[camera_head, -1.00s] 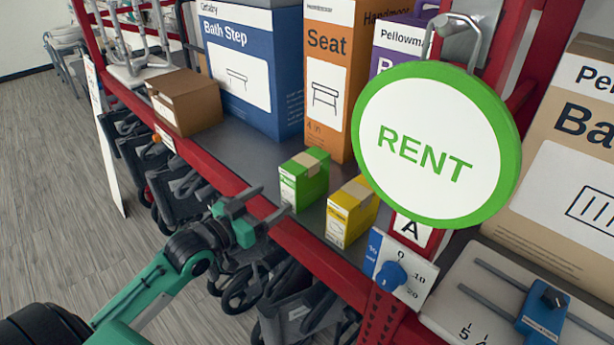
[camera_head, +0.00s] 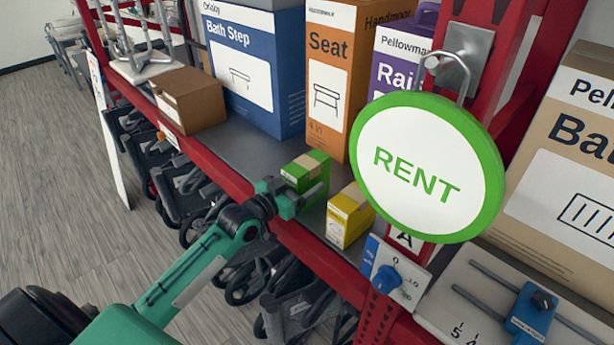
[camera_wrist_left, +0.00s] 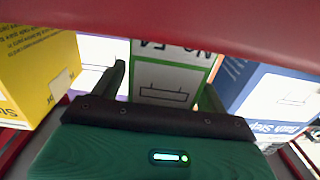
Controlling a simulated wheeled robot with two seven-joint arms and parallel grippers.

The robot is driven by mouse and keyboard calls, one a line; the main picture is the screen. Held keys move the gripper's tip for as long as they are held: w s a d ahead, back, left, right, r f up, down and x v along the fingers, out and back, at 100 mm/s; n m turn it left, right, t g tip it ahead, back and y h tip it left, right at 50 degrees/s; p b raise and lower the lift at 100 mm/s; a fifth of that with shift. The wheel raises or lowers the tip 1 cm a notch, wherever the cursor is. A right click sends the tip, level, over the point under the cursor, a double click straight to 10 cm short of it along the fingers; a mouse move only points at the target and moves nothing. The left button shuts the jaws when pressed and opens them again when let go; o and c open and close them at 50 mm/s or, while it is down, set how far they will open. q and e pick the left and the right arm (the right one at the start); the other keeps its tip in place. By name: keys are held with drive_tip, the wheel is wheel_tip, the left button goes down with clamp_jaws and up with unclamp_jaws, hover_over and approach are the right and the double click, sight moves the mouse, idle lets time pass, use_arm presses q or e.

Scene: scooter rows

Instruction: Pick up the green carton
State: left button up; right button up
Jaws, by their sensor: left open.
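The green carton (camera_head: 309,168) stands upright on the grey shelf, with a tan strip across its top. My left gripper (camera_head: 297,189) is at its front, with the fingers open and the carton between them; they hide its lower front. In the left wrist view, the carton (camera_wrist_left: 170,80) fills the gap between the two fingers (camera_wrist_left: 164,90). I cannot tell whether either finger touches it. My right gripper is not in view.
A yellow carton (camera_head: 349,215) stands close on the right. A blue Bath Step box (camera_head: 262,110) and an orange Seat box (camera_head: 333,125) are behind. A brown box (camera_head: 190,100) is left. A round RENT sign (camera_head: 425,170) hangs in front.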

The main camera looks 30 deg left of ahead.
use_arm(q)
drive_tip(key=shift+w, duration=0.25)
drive_tip(key=c, duration=1.2)
drive_tip(key=shift+o, duration=0.2)
